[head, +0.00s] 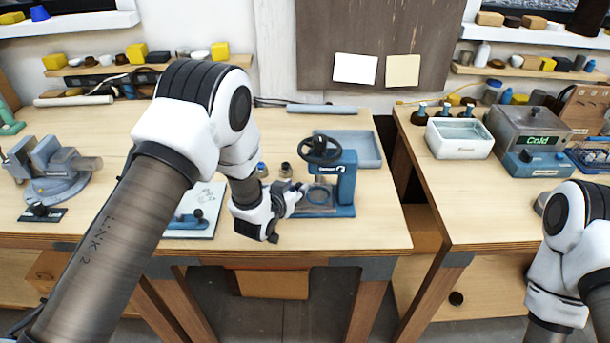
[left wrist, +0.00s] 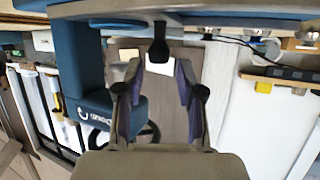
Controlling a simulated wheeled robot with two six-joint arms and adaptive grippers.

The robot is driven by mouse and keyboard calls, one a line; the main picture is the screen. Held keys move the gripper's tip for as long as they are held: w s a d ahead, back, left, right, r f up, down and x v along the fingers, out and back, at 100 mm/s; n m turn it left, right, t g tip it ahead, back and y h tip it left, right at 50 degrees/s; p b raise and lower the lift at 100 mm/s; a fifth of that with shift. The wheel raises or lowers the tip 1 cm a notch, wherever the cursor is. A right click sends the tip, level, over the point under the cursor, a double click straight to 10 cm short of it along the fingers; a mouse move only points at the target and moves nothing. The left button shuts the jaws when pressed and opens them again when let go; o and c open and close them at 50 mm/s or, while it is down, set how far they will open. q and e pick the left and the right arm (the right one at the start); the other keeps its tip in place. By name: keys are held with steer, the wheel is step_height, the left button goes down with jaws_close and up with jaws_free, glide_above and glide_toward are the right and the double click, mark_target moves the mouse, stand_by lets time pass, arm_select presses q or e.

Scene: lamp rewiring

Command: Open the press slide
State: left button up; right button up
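The blue press (head: 346,178) stands upright near the front of the left bench, with a black handwheel (head: 320,150) on top and a flat blue base. My left gripper (head: 297,195) is at the press's left side, close to the base. In the left wrist view the press (left wrist: 96,70) appears upside down. I see a gap beside the knob. The slide itself is not clearly visible. My right gripper is outside both views.
A blue-grey tray (head: 362,147) lies behind the press. A white sheet with a blue tool (head: 190,218) lies left of my left wrist. A vise (head: 50,165) stands at the far left. The bench front right of the press is clear.

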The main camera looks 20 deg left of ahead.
mark_target(297, 185)
arm_select(q)
steer(key=shift+w+r, duration=0.15)
steer(key=shift+r, duration=0.1)
steer(key=shift+w+d+f+p, duration=0.1)
steer(key=shift+w+f+p, duration=0.1)
steer(key=shift+w+p, duration=0.2)
steer(key=w, duration=0.1)
steer(key=w+f, duration=0.1)
steer(key=f, duration=0.1)
steer(key=shift+w+d, duration=0.25)
steer(key=shift+w, duration=0.15)
steer(key=shift+s, duration=0.1)
steer(key=shift+s+a+r, duration=0.1)
steer(key=shift+s+r, duration=0.2)
steer(key=shift+s, duration=0.05)
jaws_close()
steer(key=shift+a, duration=0.2)
steer(key=s+a, duration=0.1)
steer(key=a, duration=0.3)
steer(key=s+a+b, duration=0.1)
steer(key=a, duration=0.3)
steer(key=s+a, duration=0.1)
steer(key=a, duration=0.3)
steer(key=shift+s, duration=0.25)
steer(key=shift+d, duration=0.1)
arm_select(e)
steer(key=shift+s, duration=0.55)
